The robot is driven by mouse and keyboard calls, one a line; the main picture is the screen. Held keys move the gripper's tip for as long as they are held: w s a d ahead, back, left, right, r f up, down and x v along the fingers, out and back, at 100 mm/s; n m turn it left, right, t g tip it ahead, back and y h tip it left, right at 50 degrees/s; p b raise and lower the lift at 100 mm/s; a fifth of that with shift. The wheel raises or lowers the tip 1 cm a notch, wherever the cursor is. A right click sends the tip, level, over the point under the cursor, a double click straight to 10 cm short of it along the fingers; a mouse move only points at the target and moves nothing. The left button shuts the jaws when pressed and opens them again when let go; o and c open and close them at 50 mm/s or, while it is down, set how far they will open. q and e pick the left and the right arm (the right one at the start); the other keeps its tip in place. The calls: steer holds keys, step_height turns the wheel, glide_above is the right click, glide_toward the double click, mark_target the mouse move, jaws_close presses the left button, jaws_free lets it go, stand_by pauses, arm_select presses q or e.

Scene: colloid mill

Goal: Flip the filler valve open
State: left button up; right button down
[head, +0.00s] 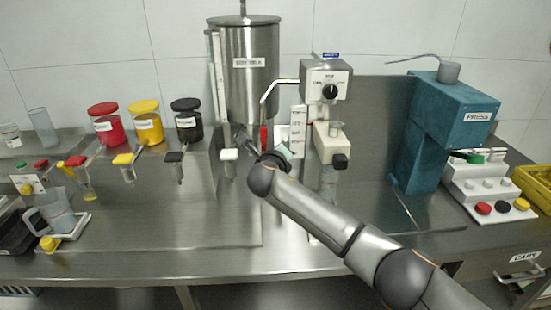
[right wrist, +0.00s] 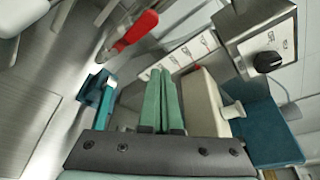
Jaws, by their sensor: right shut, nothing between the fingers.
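A red lever handle, which looks like the filler valve's handle, stands upright just below the steel tank (head: 250,90) in the head view (head: 264,138). In the right wrist view the red handle (right wrist: 135,30) lies up and to the left of my fingertips, with a clear gap between. My right gripper (right wrist: 161,76) is shut, its green fingers together and empty. In the head view my right gripper (head: 284,151) is beside the red handle, partly hidden by my wrist. The valve body is mostly hidden there. My left gripper is not in view.
A grey box with a black knob (head: 330,91) stands right of the tank, above a cream block (head: 333,147). A labelled white strip (head: 298,132) stands close to my right gripper. A teal press (head: 445,120) is at right. Red, yellow and black canisters (head: 146,125) stand left.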

steer(key=shift+s+a, duration=0.25)
steer(key=shift+s, duration=0.6)
steer(key=shift+s+a, duration=0.25)
steer(key=shift+s, duration=0.65)
steer(key=shift+s+a, duration=0.25)
steer(key=shift+s, duration=0.6)
